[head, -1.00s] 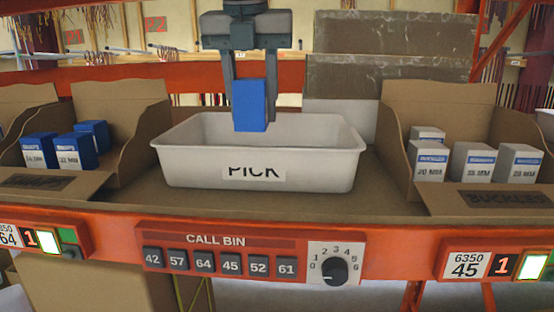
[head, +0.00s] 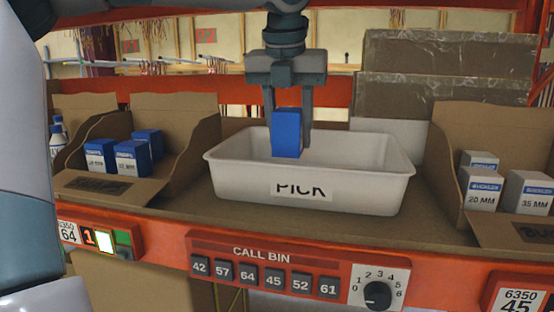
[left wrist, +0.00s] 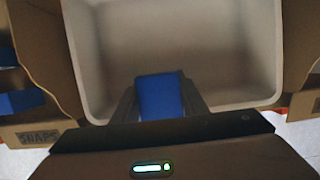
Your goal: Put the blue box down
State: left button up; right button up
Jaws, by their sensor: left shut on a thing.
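A blue box (head: 286,133) is held upright between the fingers of my left gripper (head: 289,145). The gripper is shut on it. In the head view the box is over the white PICK bin (head: 340,208), with its lower end below the level of the bin's back rim. In the left wrist view the blue box (left wrist: 160,97) shows between the fingers, with the bare bin floor (left wrist: 180,45) beyond. I cannot tell whether the box touches the floor. My right gripper is not in view.
A cardboard bin with several blue boxes (head: 131,156) stands left of the white bin. A cardboard bin with white BUCKLES boxes (head: 482,188) stands right. A red CALL BIN panel (head: 285,255) runs along the shelf front.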

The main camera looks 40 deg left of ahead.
pick_arm(q)
jog(key=w+a+f+p, duration=0.1)
jog(key=a, duration=0.1)
jog(key=a+f+p, duration=0.1)
jog(key=a, duration=0.1)
jog(key=w+a+f+p, duration=0.1)
jog(key=a+f, duration=0.1)
jog(key=shift+w+a, duration=0.3)
jog(key=shift+a, duration=0.05)
jog(key=shift+a+f, duration=0.2)
jog(key=shift+w+f, duration=0.1)
jog(key=shift+f+p, duration=0.35)
jog(key=shift+f, duration=0.05)
jog(key=shift+f+p, duration=0.65)
jog(key=shift+f, duration=0.95)
